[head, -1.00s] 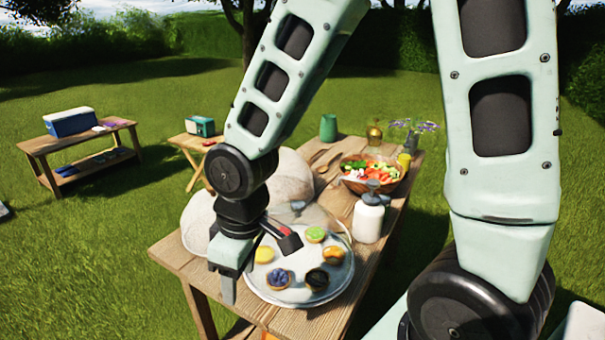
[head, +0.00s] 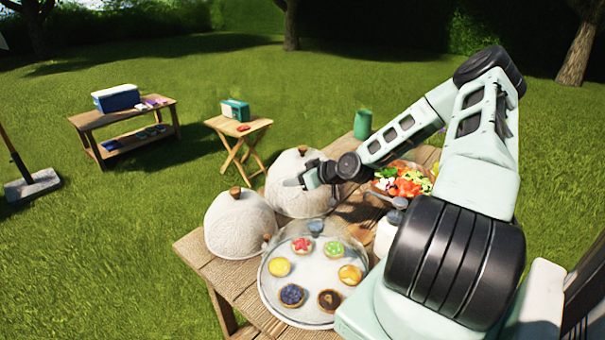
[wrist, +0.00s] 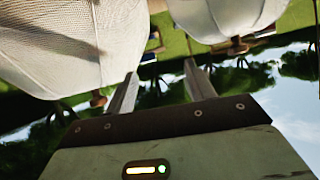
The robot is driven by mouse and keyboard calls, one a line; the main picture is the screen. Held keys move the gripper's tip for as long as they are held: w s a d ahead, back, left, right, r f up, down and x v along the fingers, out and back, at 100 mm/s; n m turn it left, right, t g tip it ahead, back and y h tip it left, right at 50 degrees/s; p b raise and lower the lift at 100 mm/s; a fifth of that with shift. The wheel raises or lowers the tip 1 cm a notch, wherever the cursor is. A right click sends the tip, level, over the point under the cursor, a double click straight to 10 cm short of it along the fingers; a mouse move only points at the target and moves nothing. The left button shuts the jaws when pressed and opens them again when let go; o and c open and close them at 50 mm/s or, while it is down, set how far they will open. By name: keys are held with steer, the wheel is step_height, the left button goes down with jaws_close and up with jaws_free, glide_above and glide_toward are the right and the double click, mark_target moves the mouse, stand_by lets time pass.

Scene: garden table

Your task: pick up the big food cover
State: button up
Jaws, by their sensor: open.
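Two pale mesh food covers with wooden knobs stand side by side on the table's left part. The big food cover (head: 285,202) is the farther one in the head view; the smaller cover (head: 238,228) is nearer. My gripper (head: 297,181) is open and empty, pointing left, in front of the big cover's upper part and below its knob (head: 302,151). I cannot tell if it touches. In the wrist view the picture is tilted over, with a mesh dome (wrist: 65,45) large at left and another dome (wrist: 225,15) at upper right. The open fingers (wrist: 162,88) hold nothing between them.
A round tray (head: 300,318) of several tarts, seemingly under a clear dome, sits at the front of the wooden table (head: 205,255). A white jar (head: 385,238), a salad bowl (head: 404,182) and a green vase (head: 362,124) stand right and behind. A folding table (head: 240,126) stands beyond.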

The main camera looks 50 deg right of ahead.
mark_target(305, 150)
steer(key=s+d+r+m+t+h, duration=0.2)
steer(key=d+r+t+h, duration=0.15)
steer(key=d, duration=0.65)
steer(key=shift+h, duration=0.25)
steer(key=p+x, duration=0.1)
steer(key=x, duration=0.1)
steer(key=p+x, duration=0.1)
steer(key=x, duration=0.1)
steer(key=p+x, duration=0.1)
steer(key=x, duration=0.1)
steer(key=shift+w+d+r, duration=0.1)
steer(key=shift+w+d, duration=0.1)
steer(key=shift+d, duration=0.2)
steer(key=shift+p+x, duration=1.35)
steer(key=shift+x, duration=1)
steer(key=shift+w+d, duration=0.3)
steer(key=shift+w, duration=0.2)
jaws_close()
